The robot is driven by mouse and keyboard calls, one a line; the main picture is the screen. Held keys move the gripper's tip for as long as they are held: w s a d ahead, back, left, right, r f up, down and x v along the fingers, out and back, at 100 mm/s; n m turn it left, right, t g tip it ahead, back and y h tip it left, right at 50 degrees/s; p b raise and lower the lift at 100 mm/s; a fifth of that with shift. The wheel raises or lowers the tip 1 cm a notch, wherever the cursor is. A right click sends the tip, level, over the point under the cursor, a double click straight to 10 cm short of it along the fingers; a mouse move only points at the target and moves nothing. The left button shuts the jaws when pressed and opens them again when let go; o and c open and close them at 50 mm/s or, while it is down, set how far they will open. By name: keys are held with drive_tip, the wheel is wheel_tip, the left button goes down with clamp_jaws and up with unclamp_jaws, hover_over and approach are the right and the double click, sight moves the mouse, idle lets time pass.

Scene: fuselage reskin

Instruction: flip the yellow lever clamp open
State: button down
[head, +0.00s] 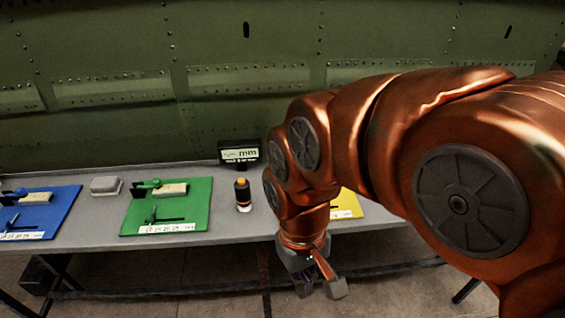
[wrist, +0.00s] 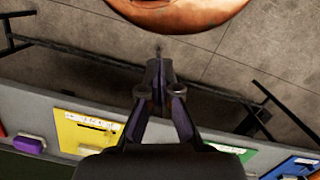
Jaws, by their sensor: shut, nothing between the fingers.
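The yellow board (head: 345,205) lies on the grey bench, mostly hidden behind my arm in the head view. In the wrist view the yellow board (wrist: 72,136) shows at the lower left, with a white label strip and a dark bar on it. The clamp's lever cannot be made out clearly in either view. My gripper (head: 312,288) hangs in front of the bench edge, over the floor, apart from the board. In the wrist view my gripper's fingertips (wrist: 158,82) are together and empty.
The grey bench (head: 90,236) also bears a green board (head: 198,213), a blue board (head: 62,212), a grey block (head: 105,186), a black-and-orange bottle (head: 243,195) and a display box (head: 240,153). A riveted green panel (head: 130,60) rises behind. Floor in front is open.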

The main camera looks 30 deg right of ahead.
drive_tip(key=w+r+m+y+b, duration=0.2)
drive_tip(key=w+m+y, duration=0.3)
drive_tip(key=w, duration=0.8)
drive_tip(key=w+d+m+t+y+b, duration=0.1)
drive_tip(key=w+d+m+y+b, duration=0.1)
drive_tip(key=w+d+m, duration=0.65)
drive_tip(key=w+d+f+m+t+b, duration=0.1)
drive_tip(key=w+d+f+m+b, duration=0.1)
drive_tip(key=d, duration=0.5)
drive_tip(key=w+d+f+m+t+y+b, duration=0.1)
drive_tip(key=w+d+f+m+t+b, duration=0.1)
drive_tip(key=d, duration=0.5)
drive_tip(key=w+d+f+m+t+y+b, duration=0.1)
drive_tip(key=w+d+f+m+b, duration=0.2)
drive_tip(key=d, duration=0.4)
drive_tip(key=shift+w+d+f, duration=0.25)
drive_tip(key=shift+w+f, duration=0.05)
drive_tip(key=shift+w, duration=0.3)
drive_tip(key=x, duration=0.3)
drive_tip(key=shift+a+r, duration=0.15)
drive_tip(key=shift+r, duration=0.1)
drive_tip(key=shift+x, duration=2.05)
drive_tip(key=shift+w, duration=0.15)
